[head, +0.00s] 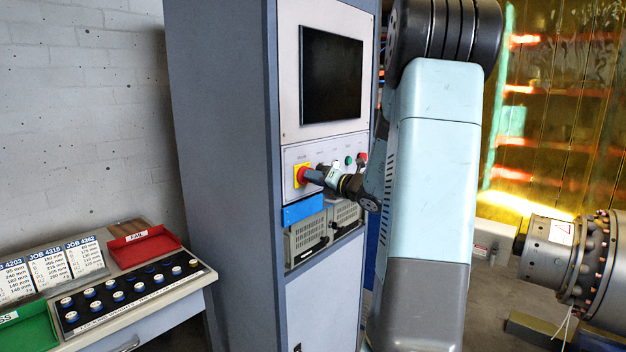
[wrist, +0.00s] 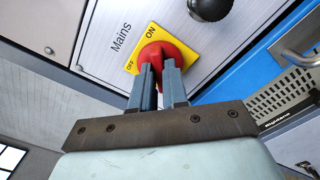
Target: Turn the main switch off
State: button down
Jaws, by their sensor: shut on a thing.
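The main switch (head: 301,172) is a red rotary knob on a yellow plate, on the light panel of the tall cabinet. In the wrist view the red knob (wrist: 176,49) shows close up, with "Mains" beside the plate and "ON" and "OFF" printed on it. My gripper (head: 315,177) reaches the knob from the right in the head view. In the wrist view its two fingers (wrist: 159,72) are shut on the knob, one on each side. The fingers hide part of the knob, and I cannot tell clearly which label it points to.
A black knob (wrist: 209,8) sits near the switch in the wrist view. Green and red buttons (head: 349,160) are farther right on the panel, below a dark screen (head: 331,75). A blue strip (head: 303,210) and grey units lie below. A bench with trays (head: 145,246) stands at left.

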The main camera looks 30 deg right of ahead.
jog(key=shift+n, duration=0.3)
jog(key=shift+a+n, duration=0.2)
jog(key=shift+n, duration=8.4)
jog(key=shift+f, duration=0.1)
jog(key=c, duration=1.1)
grip_release()
jog(key=shift+c, duration=0.2)
jog(key=shift+s, duration=0.1)
